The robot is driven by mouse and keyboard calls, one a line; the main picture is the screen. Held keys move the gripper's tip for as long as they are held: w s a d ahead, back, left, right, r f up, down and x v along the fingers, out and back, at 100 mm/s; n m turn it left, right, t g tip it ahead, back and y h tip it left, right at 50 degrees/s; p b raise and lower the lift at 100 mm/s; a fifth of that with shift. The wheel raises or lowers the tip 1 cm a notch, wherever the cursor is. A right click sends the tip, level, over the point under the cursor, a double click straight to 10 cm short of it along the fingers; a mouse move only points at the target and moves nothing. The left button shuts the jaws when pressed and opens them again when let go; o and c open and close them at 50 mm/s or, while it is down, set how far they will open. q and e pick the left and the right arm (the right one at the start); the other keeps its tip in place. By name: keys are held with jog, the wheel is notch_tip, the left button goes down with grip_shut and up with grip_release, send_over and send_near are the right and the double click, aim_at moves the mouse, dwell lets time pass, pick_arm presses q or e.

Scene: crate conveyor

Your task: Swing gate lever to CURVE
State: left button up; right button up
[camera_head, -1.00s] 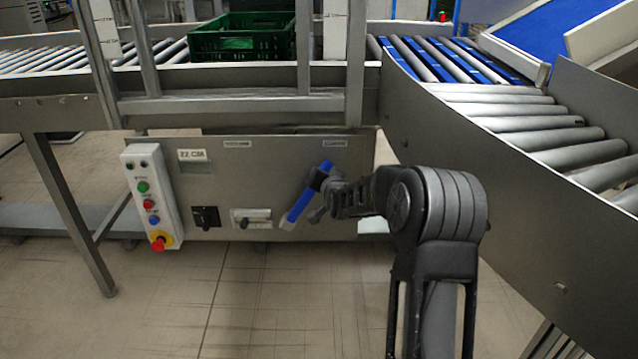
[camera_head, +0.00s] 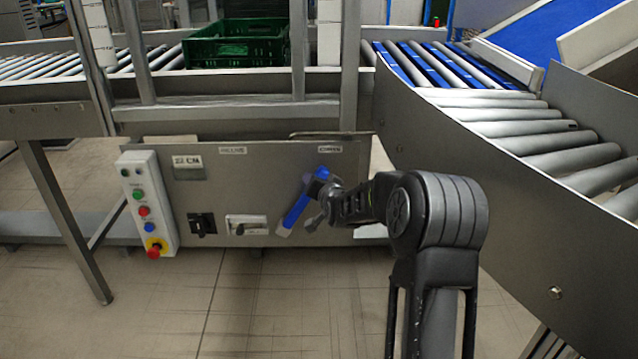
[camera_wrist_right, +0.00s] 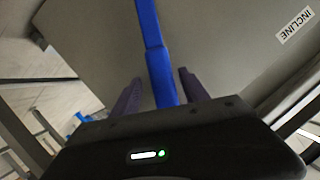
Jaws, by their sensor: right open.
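The gate lever (camera_head: 295,212) is a blue bar on the grey panel under the conveyor. It leans with its upper end to the right, below the right-hand label, which is too small to read surely. My right gripper (camera_head: 314,192) is at the upper part of the lever and partly hides it. In the right wrist view the blue lever (camera_wrist_right: 161,72) runs between the two dark, spread fingers of my right gripper (camera_wrist_right: 160,90). A gap shows beside each finger; whether either touches the lever is unclear. My left gripper is not in view.
A control box (camera_head: 148,205) with coloured buttons stands at the panel's left. A black switch (camera_head: 202,224) and a small latch (camera_head: 246,225) sit left of the lever. The INCLINE label (camera_wrist_right: 297,20) shows in the wrist view. A green crate (camera_head: 237,52) rests on the rollers above.

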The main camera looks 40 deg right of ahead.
jog(key=p+v, duration=0.1)
jog(key=v, duration=0.6)
dwell(0.4)
